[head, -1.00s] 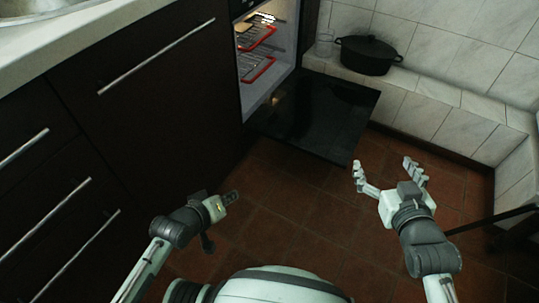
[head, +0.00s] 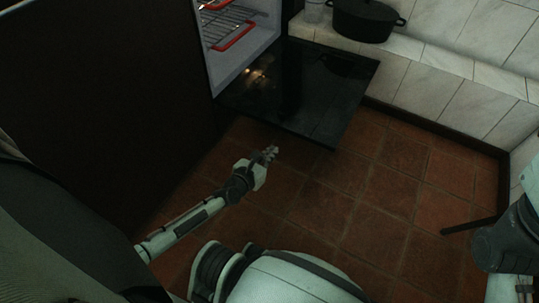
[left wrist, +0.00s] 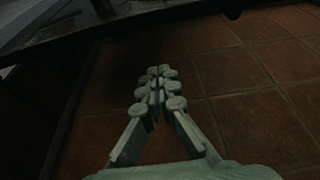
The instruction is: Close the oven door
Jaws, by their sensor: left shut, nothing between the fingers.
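The oven door (head: 300,92) is a dark glass panel hanging open, folded down and sticking out from the oven (head: 240,50) over the floor. My left gripper (head: 271,153) is shut and empty, below and in front of the door's near edge, apart from it in the picture. In the left wrist view my left gripper (left wrist: 157,80) has its fingers together over the floor, with the dark underside or edge of the door (left wrist: 110,24) across the top left. My right arm shows at the right edge of the head view; its gripper is out of view.
Wire racks with red front edges (head: 234,33) sit inside the oven. A black pot (head: 364,20) and a glass (head: 314,10) stand on a tiled ledge (head: 440,58). Dark cabinet fronts (head: 100,90) fill the left. The tiled floor (head: 370,190) is clear in the middle.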

